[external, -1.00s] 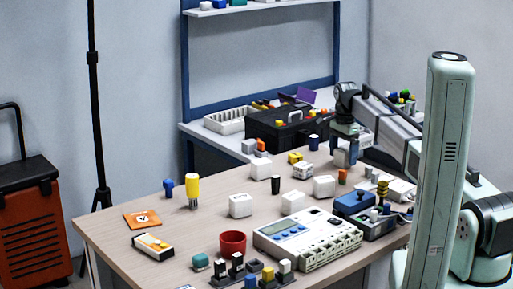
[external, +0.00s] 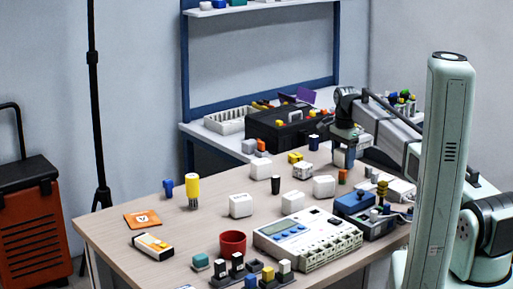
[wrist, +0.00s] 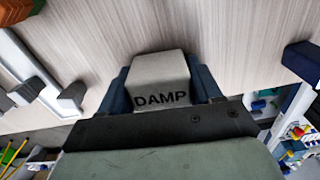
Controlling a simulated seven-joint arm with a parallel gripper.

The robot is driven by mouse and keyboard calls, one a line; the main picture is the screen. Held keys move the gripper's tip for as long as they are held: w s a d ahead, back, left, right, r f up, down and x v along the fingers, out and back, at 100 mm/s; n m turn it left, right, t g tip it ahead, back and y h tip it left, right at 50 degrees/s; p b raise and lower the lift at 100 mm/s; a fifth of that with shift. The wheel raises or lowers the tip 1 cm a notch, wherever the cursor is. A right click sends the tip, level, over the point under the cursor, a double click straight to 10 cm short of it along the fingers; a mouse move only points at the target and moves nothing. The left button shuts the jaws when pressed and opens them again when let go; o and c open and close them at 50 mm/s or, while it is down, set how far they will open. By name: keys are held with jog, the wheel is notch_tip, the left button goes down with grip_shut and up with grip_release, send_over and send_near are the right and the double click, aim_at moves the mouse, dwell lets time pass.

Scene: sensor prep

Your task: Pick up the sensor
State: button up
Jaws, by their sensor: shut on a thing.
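A pale grey block-shaped sensor (wrist: 161,82) with the word DAMP on its face sits between the dark blue fingers of my gripper (wrist: 163,88) in the wrist view. The fingers are shut on its two sides. In the external view my gripper (external: 345,158) is low at the far right part of the table, with the pale sensor (external: 339,158) partly hidden by the fingers. I cannot tell whether the sensor touches the tabletop.
Several white blocks, including one (external: 241,206), stand mid-table. An orange block (external: 343,176) and a blue-topped box (external: 355,203) are near my gripper. A black case (external: 290,130) stands behind. A red cup (external: 232,243) is at the front; the left table area has free room.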

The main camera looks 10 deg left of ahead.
aim_at(343, 150)
notch_tip(343, 150, up, 10)
jog(key=shift+f, duration=0.25)
jog(key=shift+a+r, duration=0.1)
jog(key=shift+r, duration=0.2)
jog(key=s+a, duration=0.2)
jog(key=a, duration=0.2)
jog(key=s+a+n, duration=0.1)
jog(key=s+a, duration=0.1)
jog(key=a, duration=0.2)
jog(key=s+a+n, duration=0.1)
jog(key=s+a, duration=0.2)
jog(key=a, duration=0.1)
jog(key=shift+s+a, duration=0.1)
jog(key=shift+a, duration=0.2)
jog(key=s+a+n, duration=0.5)
jog(key=s+a, duration=1.7)
jog(key=s, duration=0.4)
jog(key=s+a+m, duration=0.2)
jog(key=s+m, duration=0.4)
jog(key=s, duration=0.5)
jog(key=shift+s+a, duration=0.15)
jog(key=shift+s, duration=0.2)
